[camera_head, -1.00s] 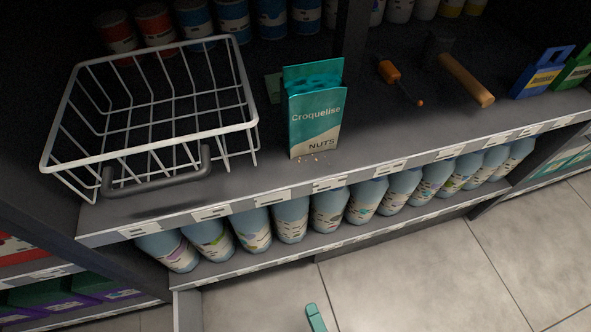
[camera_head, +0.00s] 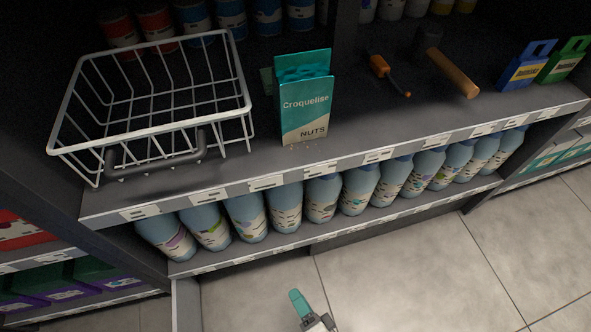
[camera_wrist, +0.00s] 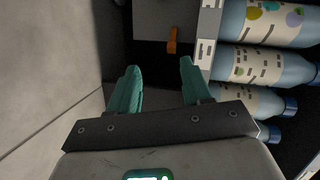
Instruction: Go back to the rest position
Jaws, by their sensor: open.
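My gripper (camera_wrist: 158,85) shows in the wrist view with its two teal fingers spread apart and nothing between them. In the head view only one teal finger (camera_head: 300,304) and a bit of its mount show at the bottom edge, over the floor and in front of the shelf unit. The gripper is apart from the shelf and the goods on it.
A white wire basket (camera_head: 160,128), a Croquelise nuts box (camera_head: 305,112), an orange screwdriver (camera_head: 384,70) and a wooden-handled hammer (camera_head: 453,73) are on the upper shelf. Blue bottles (camera_head: 322,198) line the lower shelf. The tiled floor (camera_head: 400,265) in front is clear.

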